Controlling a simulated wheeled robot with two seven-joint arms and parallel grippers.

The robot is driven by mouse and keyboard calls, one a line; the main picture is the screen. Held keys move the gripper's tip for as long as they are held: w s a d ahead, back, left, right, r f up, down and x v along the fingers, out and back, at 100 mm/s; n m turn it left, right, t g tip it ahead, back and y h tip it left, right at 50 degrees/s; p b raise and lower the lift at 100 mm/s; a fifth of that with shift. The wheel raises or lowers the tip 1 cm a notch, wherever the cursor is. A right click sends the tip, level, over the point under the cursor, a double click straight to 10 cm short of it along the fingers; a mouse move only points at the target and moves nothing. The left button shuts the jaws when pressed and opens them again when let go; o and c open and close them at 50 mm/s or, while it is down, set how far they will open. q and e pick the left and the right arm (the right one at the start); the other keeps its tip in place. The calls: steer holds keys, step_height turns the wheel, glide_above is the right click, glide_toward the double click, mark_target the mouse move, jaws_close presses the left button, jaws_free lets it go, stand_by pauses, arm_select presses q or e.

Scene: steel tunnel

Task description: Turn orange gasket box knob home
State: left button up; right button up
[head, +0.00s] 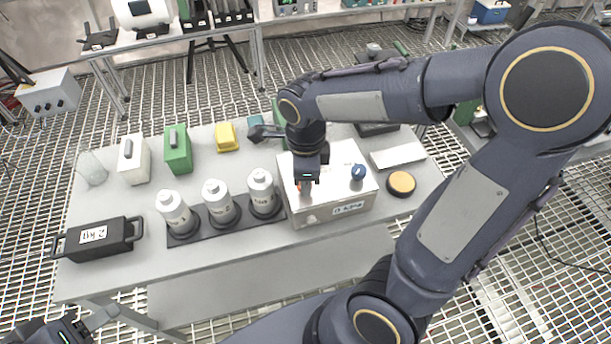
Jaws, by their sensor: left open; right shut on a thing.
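A steel box (325,213) with a printed label on its front stands on the grey table (230,257). On its top are a blue knob (357,173) at the right and an orange knob, of which a little shows under my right gripper (305,190). That gripper reaches down from above and is shut on the orange knob; its fingers hide most of it. The knob's turn angle cannot be seen. My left gripper (88,325) is open and empty at the lower left corner, in front of the table and partly cut off.
Several white-grey bottles (220,203) stand on a dark strip left of the box. A black 2 kg weight (98,239), green canister (177,148), white canister (133,160) and yellow block (227,137) are further left. An orange-topped puck (401,183) and pale slab (397,155) lie right.

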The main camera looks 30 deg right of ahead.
stand_by(0.3)
steer(key=o, duration=1)
steer(key=shift+r+p, duration=0.3)
steer(key=shift+r, duration=3.65)
